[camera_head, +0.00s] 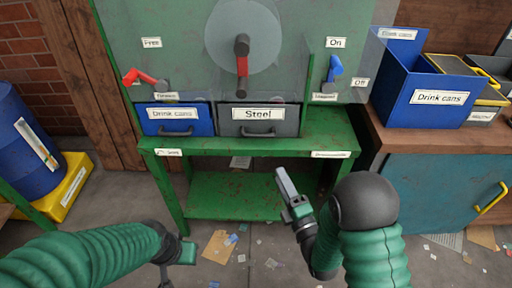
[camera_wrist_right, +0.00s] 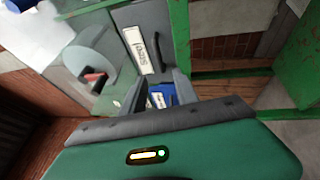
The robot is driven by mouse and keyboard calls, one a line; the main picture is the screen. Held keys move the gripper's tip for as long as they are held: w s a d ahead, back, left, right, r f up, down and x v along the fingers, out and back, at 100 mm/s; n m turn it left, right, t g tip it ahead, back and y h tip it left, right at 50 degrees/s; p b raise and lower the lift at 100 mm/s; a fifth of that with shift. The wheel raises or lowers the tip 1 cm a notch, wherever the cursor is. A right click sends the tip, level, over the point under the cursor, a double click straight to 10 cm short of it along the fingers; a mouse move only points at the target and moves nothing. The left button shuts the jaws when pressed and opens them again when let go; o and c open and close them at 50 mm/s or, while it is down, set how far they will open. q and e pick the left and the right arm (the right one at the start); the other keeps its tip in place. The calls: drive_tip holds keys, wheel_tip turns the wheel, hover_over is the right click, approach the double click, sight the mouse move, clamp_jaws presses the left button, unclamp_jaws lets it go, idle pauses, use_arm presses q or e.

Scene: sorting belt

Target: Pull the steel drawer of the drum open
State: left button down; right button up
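The grey steel drawer (camera_head: 290,116) with a "Steel" label sits shut in the green drum stand, right of the blue "Drink cans" drawer (camera_head: 205,124). Its dark bar handle (camera_head: 270,132) is below the label. The drawer (camera_wrist_right: 151,20) and handle (camera_wrist_right: 155,47) also show in the right wrist view, beyond the fingers. My right gripper (camera_head: 283,182) is below and in front of the drawer, apart from the handle. In the right wrist view its two fingers (camera_wrist_right: 160,85) stand apart with nothing between them. My left gripper (camera_head: 178,258) is low at left, its fingers unclear.
The green stand (camera_head: 335,142) has a ledge under the drawers and a lower shelf (camera_head: 235,205). Above are a red lever (camera_head: 145,78), a central crank (camera_head: 242,65) and a blue lever (camera_head: 335,68). A blue bin (camera_head: 425,95) stands right. Litter lies on the floor.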

drive_tip(key=b, duration=0.2)
approach(259, 149)
drive_tip(key=w+r, duration=0.1)
drive_tip(key=w+a+r, duration=0.1)
drive_tip(key=w+r, duration=0.1)
drive_tip(key=w+a+r, duration=0.1)
drive_tip(key=w, duration=0.1)
drive_tip(key=shift+w+a+r, duration=0.1)
drive_tip(key=shift+a+r, duration=0.15)
drive_tip(key=shift+r, duration=0.15)
drive_tip(key=x, duration=0.2)
drive_tip(key=b+x, duration=0.1)
drive_tip(key=x, duration=0.1)
drive_tip(key=shift+d, duration=0.3)
drive_tip(key=shift+w+a+r, duration=0.15)
drive_tip(key=shift+w, duration=0.1)
drive_tip(key=shift+a, duration=0.1)
drive_tip(key=shift+c, duration=0.4)
drive_tip(key=c, duration=0.7)
clamp_jaws()
